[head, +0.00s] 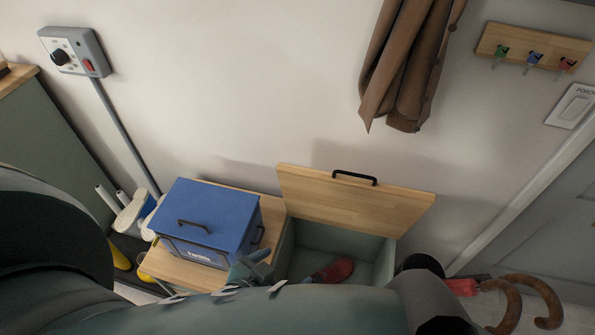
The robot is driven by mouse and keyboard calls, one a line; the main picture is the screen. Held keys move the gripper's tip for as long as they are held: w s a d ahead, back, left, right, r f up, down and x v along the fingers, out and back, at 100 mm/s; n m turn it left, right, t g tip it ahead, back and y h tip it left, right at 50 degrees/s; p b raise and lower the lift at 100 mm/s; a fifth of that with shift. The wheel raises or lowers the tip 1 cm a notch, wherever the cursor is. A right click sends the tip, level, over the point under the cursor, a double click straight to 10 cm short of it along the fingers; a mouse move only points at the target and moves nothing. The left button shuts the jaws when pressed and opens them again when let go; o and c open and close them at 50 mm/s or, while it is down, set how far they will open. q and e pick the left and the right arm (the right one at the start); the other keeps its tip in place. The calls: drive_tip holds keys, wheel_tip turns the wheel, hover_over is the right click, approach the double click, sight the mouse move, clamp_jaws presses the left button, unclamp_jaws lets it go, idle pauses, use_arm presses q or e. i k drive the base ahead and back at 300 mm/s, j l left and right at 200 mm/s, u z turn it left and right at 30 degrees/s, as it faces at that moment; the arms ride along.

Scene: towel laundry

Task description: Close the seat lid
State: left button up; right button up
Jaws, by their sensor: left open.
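The seat lid (350,200) is a light wooden panel with a black bar handle (354,177) near its upper edge. It stands raised at the back of the seat box (385,262), close to the wall. The box is open, with a red shoe (333,271) inside. My left gripper (254,264) shows partly above my arm, at the box's left side, in front of the blue case. It is open and apart from the lid; its lower part is hidden by my arm. My right gripper is not in view.
A blue case (207,217) with a black handle sits on the wooden top (165,267) left of the opening. A brown coat (410,65) hangs above the lid. My arm covers the lower foreground.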

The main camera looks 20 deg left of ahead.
sight(374, 207)
drive_tip(key=u, duration=0.2)
drive_tip(key=k+l, duration=0.15)
drive_tip(key=l, duration=0.2)
drive_tip(key=k+l+u, duration=0.15)
drive_tip(key=l, duration=0.2)
drive_tip(key=k+l, duration=0.15)
drive_tip(key=l, duration=0.2)
drive_tip(key=k+l+u, duration=0.1)
drive_tip(key=l, duration=0.25)
drive_tip(key=k+l, duration=0.1)
drive_tip(key=l, duration=0.2)
drive_tip(key=l+u, duration=0.1)
drive_tip(key=l, duration=0.2)
drive_tip(key=k+l, duration=0.15)
drive_tip(key=l, duration=0.15)
